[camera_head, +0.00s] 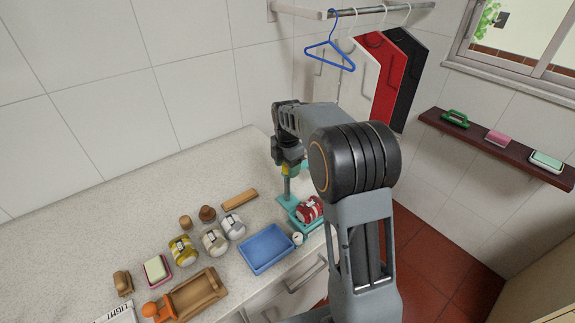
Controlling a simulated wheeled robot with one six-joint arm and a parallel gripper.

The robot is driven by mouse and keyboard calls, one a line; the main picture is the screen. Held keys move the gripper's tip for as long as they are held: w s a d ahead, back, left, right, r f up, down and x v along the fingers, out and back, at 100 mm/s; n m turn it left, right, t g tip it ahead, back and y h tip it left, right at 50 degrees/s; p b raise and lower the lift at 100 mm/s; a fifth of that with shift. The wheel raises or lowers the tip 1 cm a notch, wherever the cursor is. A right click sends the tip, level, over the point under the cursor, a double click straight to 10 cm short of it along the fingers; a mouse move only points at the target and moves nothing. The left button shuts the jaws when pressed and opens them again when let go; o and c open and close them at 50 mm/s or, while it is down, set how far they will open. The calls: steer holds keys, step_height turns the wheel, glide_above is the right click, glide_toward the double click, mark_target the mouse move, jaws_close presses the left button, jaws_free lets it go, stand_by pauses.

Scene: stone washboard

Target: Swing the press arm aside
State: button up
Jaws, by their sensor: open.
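A teal press (288,194) stands at the right end of the stone counter, with an upright post and a flat base. A red can-like item with pale markings (311,209) lies at the press base. My gripper (287,172) is over the top of the post, open, at the end of my arm reaching across from the right. Yellow shows around the gripper tips. My arm hides much of the press's right side, and I cannot tell the press arm apart clearly or whether the gripper touches it.
A blue tray (266,250), a small white item (298,239) and several jars (213,242) stand left of the press. A wooden block (239,199) lies behind them. A brown wooden board (196,297) is at the front. The counter's back left is clear. Hangers and clothes hang behind my arm.

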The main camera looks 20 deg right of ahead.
step_height(320, 180, up, 14)
steer(key=shift+b, duration=0.3)
stand_by(0.3)
steer(key=shift+f, duration=0.1)
